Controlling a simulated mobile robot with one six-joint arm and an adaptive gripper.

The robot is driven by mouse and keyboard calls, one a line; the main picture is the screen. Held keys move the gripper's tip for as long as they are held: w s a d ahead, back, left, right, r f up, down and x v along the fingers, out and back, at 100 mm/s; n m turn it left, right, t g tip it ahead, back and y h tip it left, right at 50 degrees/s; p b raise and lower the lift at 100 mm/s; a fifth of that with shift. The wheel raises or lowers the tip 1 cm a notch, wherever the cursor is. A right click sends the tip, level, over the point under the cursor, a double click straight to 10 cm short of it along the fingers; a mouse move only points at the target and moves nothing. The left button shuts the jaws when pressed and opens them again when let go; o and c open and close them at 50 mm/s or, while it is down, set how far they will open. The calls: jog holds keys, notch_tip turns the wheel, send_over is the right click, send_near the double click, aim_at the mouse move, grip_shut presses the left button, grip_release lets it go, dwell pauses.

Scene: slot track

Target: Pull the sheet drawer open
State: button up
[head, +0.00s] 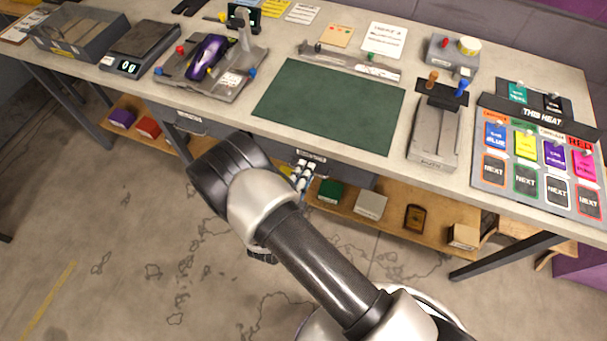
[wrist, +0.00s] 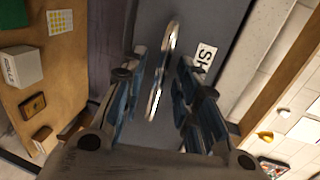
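The sheet drawer (head: 348,176) is a dark grey front under the bench top, and appears to sit close under the edge. In the wrist view its grey front (wrist: 215,25) carries a white label (wrist: 205,57), of which the letters "SH" show. Its metal bar handle (wrist: 169,38) stands out from the front. My gripper (wrist: 163,62) is open, with one finger on each side of the handle. I see gaps between the fingers and the bar. In the head view my arm hides much of the gripper and the handle.
Another drawer (head: 192,124) is under the bench to the left. A wooden lower shelf (head: 395,222) holds several boxes below. The bench top (head: 235,105) carries a green mat (head: 330,105), fixtures and a card board (head: 540,150). The floor in front is open.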

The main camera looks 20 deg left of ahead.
jog(key=shift+c, duration=0.5)
grip_shut()
